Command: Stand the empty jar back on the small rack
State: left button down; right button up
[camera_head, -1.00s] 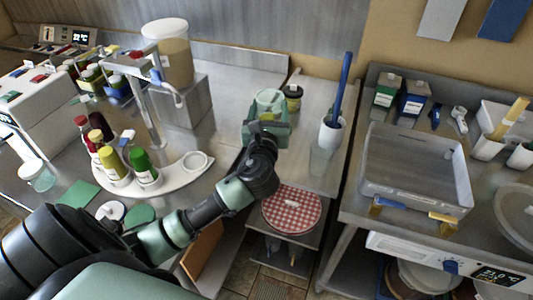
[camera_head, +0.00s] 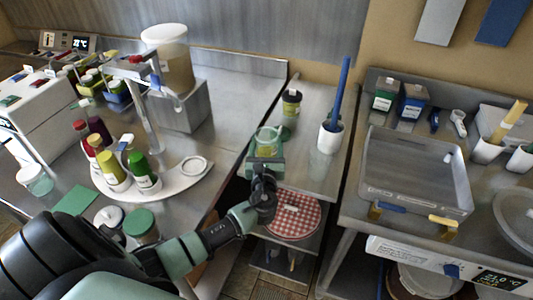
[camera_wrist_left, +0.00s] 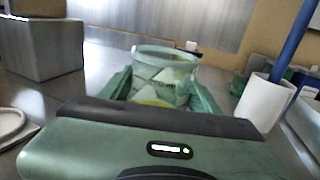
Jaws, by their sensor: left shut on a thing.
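My left gripper (camera_head: 266,158) is shut on a clear glass jar (camera_head: 269,138). In the left wrist view the jar (camera_wrist_left: 165,66) stands upright between the two green fingers. Some yellow shows low in or behind it; I cannot tell which. The gripper's body hides the jar's base, so I cannot tell whether it touches anything. A white curved rack (camera_head: 185,186) on the left counter holds several bottles, with an empty round place (camera_head: 194,166) at its right end. I cannot tell for sure that this is the small rack. My right gripper is not in view.
A red checked round cover (camera_head: 293,214) lies lower down. A grey tub (camera_head: 415,178) sits on the right counter.

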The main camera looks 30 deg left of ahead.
aim_at(267, 153)
pick_arm(q)
notch_tip(267, 153, down, 3)
jog(key=shift+f, duration=0.25)
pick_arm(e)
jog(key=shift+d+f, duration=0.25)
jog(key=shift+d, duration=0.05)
pick_arm(q)
jog(key=shift+c, duration=1.8)
grip_release()
jog(key=shift+f, duration=0.1)
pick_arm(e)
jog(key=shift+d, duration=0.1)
pick_arm(q)
jog(key=shift+s+d, duration=0.1)
jog(key=b+v, duration=0.2)
jog(key=v, duration=0.9)
jog(key=shift+s+d, duration=0.25)
jog(key=shift+s, duration=0.1)
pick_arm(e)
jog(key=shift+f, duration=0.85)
